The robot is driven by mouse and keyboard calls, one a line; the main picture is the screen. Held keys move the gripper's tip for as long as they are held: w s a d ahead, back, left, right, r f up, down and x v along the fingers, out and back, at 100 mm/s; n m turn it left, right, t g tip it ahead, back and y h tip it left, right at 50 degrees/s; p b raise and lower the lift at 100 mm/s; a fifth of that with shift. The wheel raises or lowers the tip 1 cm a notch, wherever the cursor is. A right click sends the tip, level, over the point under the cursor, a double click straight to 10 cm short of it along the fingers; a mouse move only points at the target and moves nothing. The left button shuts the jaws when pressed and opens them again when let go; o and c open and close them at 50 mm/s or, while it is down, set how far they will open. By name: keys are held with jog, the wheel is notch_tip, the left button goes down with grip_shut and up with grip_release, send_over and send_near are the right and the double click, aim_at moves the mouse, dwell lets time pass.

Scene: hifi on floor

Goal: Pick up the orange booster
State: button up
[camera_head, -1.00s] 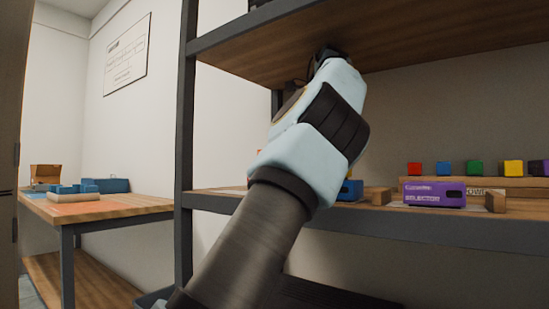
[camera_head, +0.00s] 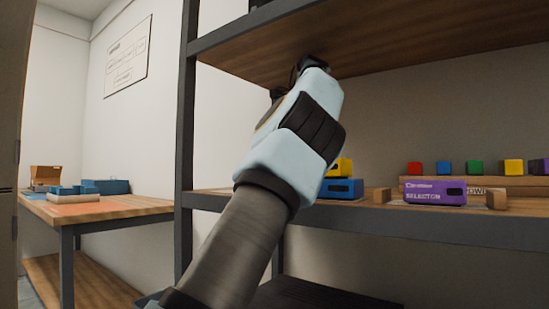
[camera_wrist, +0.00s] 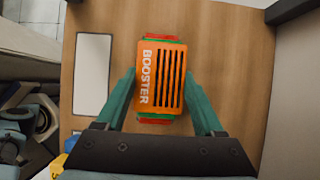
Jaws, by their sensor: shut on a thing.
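The orange booster (camera_wrist: 160,77) shows in the wrist view, a block with white "BOOSTER" lettering, dark slots, and red and green ends. My gripper (camera_wrist: 162,75) has its two green fingers against the left and right sides of the booster, shut on it. A wooden surface lies beneath the booster; I cannot tell whether it touches it. In the head view my arm reaches up over the shelf just under the upper board, and the gripper's fingers and the booster are hidden there.
A blue block (camera_head: 342,188) with a yellow one (camera_head: 341,166) and a purple selector (camera_head: 435,192) sit on the lower shelf. Several small coloured cubes stand behind. The upper shelf board (camera_head: 375,45) is close above my wrist. A table (camera_head: 90,209) stands left. A white panel (camera_wrist: 93,74) lies left of the booster.

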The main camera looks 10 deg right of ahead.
jog(key=c, duration=0.9)
jog(key=shift+r, duration=0.15)
